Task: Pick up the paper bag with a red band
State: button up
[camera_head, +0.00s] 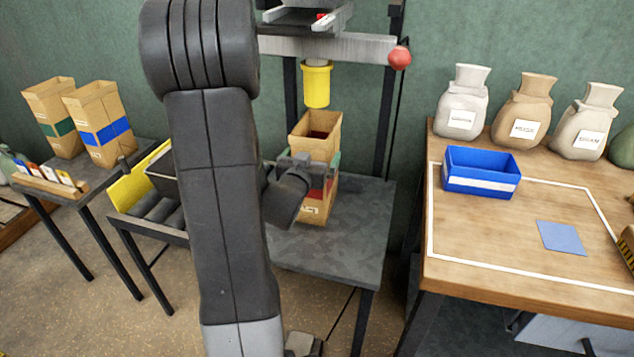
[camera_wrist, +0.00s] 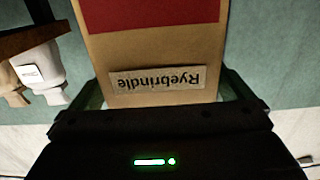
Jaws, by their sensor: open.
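The paper bag with a red band (camera_head: 316,148) stands upright and open-topped on a grey metal table (camera_head: 352,235), under a yellow spout. In the wrist view the bag (camera_wrist: 150,52) fills the middle, with its red band at the top edge and an upside-down label reading "Ryebrindle". My gripper (camera_head: 308,168) is at the bag's near side, and my wrist hides part of the band in the head view. In the wrist view my gripper (camera_wrist: 163,88) is open, with one finger at each side of the bag. I cannot tell whether the fingers touch it.
The yellow spout (camera_head: 316,84) hangs close above the bag. Bags with a green band (camera_head: 52,125) and a blue band (camera_head: 103,132) stand at the left. A wooden table (camera_head: 480,280) at the right holds a blue bin (camera_head: 481,172) and several sacks.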

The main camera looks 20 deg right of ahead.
jog(key=shift+x, duration=1)
jog(key=c, duration=1.8)
jog(key=shift+w+r, duration=0.1)
jog(key=shift+r, duration=0.1)
jog(key=shift+c, duration=0.8)
